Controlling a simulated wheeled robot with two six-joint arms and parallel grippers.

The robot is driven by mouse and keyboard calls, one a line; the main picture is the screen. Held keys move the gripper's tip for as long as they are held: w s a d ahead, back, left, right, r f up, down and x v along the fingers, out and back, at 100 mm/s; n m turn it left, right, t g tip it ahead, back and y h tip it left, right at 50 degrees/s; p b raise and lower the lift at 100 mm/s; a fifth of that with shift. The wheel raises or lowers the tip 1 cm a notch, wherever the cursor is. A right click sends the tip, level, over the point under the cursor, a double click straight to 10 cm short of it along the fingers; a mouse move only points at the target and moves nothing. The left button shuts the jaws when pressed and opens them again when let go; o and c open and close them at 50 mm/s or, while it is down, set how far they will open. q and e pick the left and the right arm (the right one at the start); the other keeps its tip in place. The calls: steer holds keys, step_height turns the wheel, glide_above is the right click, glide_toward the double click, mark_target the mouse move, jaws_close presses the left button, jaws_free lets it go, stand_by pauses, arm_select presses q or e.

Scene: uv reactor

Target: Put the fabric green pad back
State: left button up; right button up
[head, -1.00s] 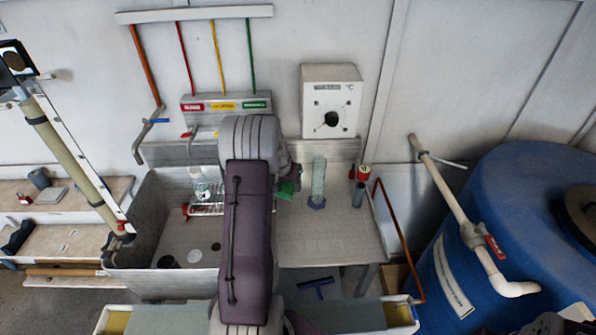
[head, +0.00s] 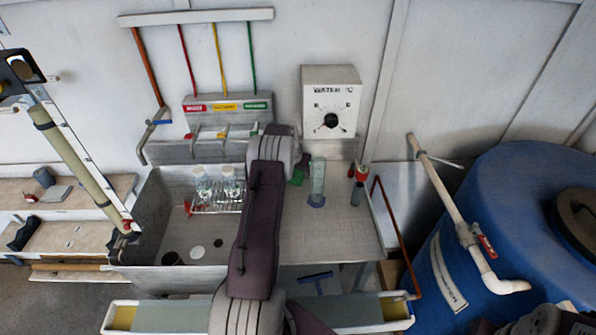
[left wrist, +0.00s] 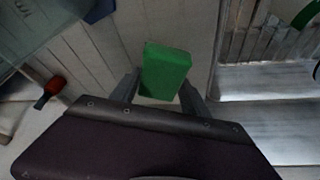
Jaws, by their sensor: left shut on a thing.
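The green fabric pad (left wrist: 167,70) is a small green block between the two grey fingers of my left gripper (left wrist: 162,92), which is shut on it. In the head view a small part of the green pad (head: 298,177) shows just right of my left arm, above the back of the counter and left of a clear cylinder. The arm hides most of the gripper there. I cannot tell in the head view whether the pad touches anything below it. My right gripper does not show clearly in either view.
The sink (head: 140,215) is left of my arm, with two clear bottles (head: 215,185) on a rack. The clear cylinder (head: 317,180) and a red-topped item (head: 357,185) stand on the counter (head: 340,235). A blue tank (head: 500,200) is at right. The counter front is clear.

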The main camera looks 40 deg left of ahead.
arm_select(q)
steer(key=shift+f, duration=0.15)
steer(key=o, duration=1.3)
steer(key=shift+r, duration=0.45)
steer(key=b+v, duration=0.1)
steer(key=v, duration=1)
steer(key=shift+s+r, duration=0.25)
